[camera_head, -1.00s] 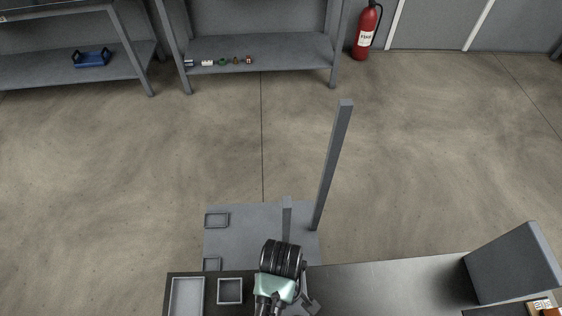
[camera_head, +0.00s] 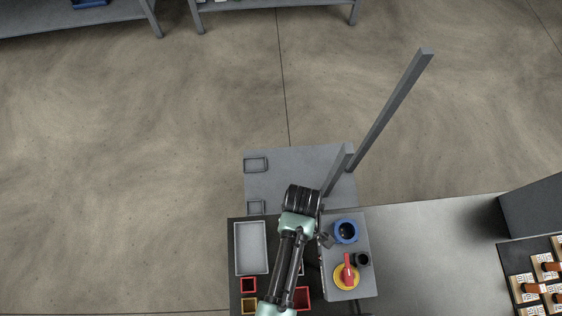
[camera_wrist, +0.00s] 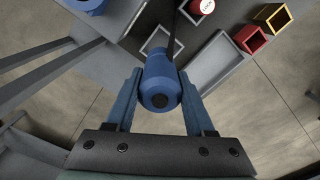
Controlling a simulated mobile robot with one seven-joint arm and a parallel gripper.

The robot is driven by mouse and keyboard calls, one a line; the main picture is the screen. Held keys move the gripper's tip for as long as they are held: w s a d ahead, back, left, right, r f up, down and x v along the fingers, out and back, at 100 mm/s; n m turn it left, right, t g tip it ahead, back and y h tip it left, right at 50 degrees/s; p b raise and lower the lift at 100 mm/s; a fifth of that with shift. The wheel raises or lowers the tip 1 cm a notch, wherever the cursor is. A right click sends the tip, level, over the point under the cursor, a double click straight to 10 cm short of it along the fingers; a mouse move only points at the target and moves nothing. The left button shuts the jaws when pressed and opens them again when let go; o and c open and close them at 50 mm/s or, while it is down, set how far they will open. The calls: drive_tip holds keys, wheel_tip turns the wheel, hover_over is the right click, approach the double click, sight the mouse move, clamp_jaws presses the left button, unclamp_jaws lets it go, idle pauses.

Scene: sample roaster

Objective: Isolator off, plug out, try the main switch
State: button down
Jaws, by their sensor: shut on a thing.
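My gripper (camera_wrist: 160,100) is shut on a blue plug (camera_wrist: 158,68), with a black cable (camera_wrist: 174,30) running away from it. In the head view my gripper (camera_head: 326,240) is at the left edge of a grey panel (camera_head: 336,292); the plug cannot be made out there. A blue round socket (camera_head: 346,238) with a dark centre sits on the panel, and a blue part shows at the wrist view's top edge (camera_wrist: 88,4). The plug is apart from it. The isolator's red handle (camera_head: 348,270) lies upright in the picture on a yellow disc (camera_head: 341,284). A black round knob (camera_head: 362,259) sits beside it.
Left of the panel are a grey tray (camera_head: 236,262), a red bin (camera_head: 249,285) and a yellow bin (camera_head: 249,305). A red round thing with a white label (camera_wrist: 203,6) lies near the bins. A grey post (camera_head: 390,110) stands behind.

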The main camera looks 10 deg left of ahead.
drive_tip(key=shift+s+a+f, duration=0.1)
drive_tip(key=shift+a+f, duration=0.15)
drive_tip(key=shift+a, duration=0.05)
drive_tip(key=shift+d, duration=0.15)
drive_tip(key=shift+d, duration=0.1)
drive_tip(key=shift+f+b, duration=2)
drive_tip(key=shift+f, duration=0.95)
drive_tip(key=shift+f, duration=0.25)
drive_tip(key=shift+f+b, duration=1.15)
drive_tip(key=shift+f, duration=0.6)
drive_tip(key=shift+c, duration=0.9)
unclamp_jaws()
drive_tip(key=shift+r, duration=0.1)
